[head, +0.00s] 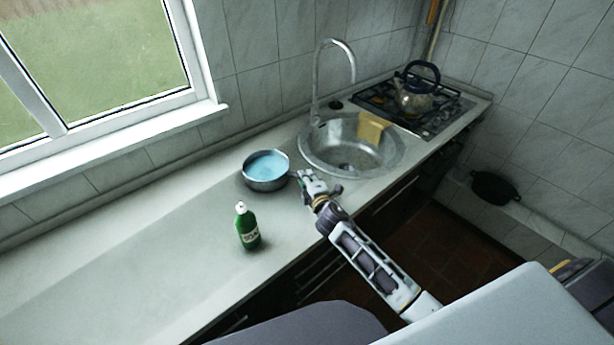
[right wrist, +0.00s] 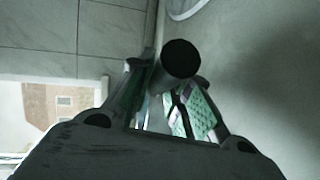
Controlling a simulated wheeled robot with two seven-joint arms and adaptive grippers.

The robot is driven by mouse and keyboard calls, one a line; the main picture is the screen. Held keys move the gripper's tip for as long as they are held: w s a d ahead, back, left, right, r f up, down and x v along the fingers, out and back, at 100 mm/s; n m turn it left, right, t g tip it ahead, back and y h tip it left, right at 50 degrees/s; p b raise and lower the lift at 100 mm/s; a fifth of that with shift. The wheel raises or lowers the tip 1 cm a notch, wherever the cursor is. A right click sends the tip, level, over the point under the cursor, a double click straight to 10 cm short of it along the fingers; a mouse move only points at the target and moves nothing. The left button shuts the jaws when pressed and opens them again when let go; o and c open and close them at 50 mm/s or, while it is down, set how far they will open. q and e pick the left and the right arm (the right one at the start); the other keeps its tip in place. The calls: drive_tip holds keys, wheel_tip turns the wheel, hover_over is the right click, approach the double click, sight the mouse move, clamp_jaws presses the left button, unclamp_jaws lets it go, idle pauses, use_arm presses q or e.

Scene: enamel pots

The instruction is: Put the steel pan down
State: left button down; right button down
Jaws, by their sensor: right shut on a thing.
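The steel pan (head: 267,172), a round metal pan with light blue contents or interior, is over the counter left of the sink in the head view. I cannot tell whether its base touches the counter or hangs just above it. My right gripper (head: 309,183) is at the pan's right side, shut on its handle, which is mostly hidden by the fingers. In the right wrist view, a dark round end (right wrist: 180,58), apparently of the handle, shows at the fingers; the pan's bowl is not clear there. My left gripper is not in view.
A green bottle (head: 246,227) stands in front of the pan on the counter (head: 150,245). The sink (head: 335,155) with a yellow cloth (head: 371,129) and a tall faucet (head: 317,85) is to the right. A kettle (head: 416,97) sits on the stove. The left counter is clear.

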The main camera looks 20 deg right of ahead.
drive_tip(key=shift+w+r, duration=0.1)
drive_tip(key=shift+r, duration=0.2)
drive_tip(key=c, duration=1.7)
unclamp_jaws()
drive_tip(key=shift+f, duration=0.35)
drive_tip(key=o, duration=0.4)
drive_tip(key=shift+r, duration=0.1)
drive_tip(key=shift+s+a+r+b, duration=0.15)
drive_tip(key=shift+s+r, duration=0.25)
drive_tip(key=shift+s, duration=1.6)
drive_tip(key=shift+s+d+r+b, duration=0.15)
drive_tip(key=shift+s+r, duration=0.25)
drive_tip(key=shift+s, duration=1.65)
drive_tip(key=shift+s+a+r+b, duration=0.1)
drive_tip(key=shift+s+r+b, duration=0.25)
drive_tip(key=shift+s, duration=1.65)
